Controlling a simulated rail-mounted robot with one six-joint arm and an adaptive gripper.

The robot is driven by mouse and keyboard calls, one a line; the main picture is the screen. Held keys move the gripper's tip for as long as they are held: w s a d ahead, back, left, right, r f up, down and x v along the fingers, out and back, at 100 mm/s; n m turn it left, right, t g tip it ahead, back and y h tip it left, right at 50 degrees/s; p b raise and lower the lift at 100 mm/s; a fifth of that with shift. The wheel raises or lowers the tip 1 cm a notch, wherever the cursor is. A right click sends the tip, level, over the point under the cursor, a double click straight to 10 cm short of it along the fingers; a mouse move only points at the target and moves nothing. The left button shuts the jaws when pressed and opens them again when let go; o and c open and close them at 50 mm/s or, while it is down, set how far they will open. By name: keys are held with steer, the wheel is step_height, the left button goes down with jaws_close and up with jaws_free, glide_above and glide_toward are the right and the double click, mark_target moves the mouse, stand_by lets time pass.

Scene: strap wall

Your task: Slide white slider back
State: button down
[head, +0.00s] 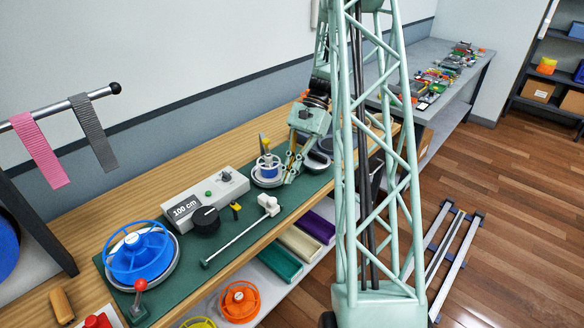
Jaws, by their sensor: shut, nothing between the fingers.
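The white slider (269,205) is a small white block at the far right end of a thin pale rail (236,238). The rail lies on the green mat (250,232) and ends in a dark stop at the near left. My gripper (291,173) is behind and to the right of the slider, apart from it. It is close to the blue and white spool (267,165) on a round base. The fingers look shut with nothing between them. Whether they touch the spool's base, I cannot tell.
A white box with a display (186,208) and black knob stands left of the rail. A blue handwheel (140,255) and a red-knobbed lever (140,286) are at the near left. Pink and grey straps (93,130) hang from a bar. Coloured trays (280,262) lie on the shelf below.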

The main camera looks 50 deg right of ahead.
mark_target(273, 206)
steer(key=a, duration=0.1)
steer(key=a+f, duration=0.1)
steer(key=a, duration=0.2)
steer(key=shift+s+f+b, duration=0.35)
steer(key=shift+b, duration=0.05)
steer(key=shift+a, duration=0.45)
steer(key=shift+s+a, duration=0.1)
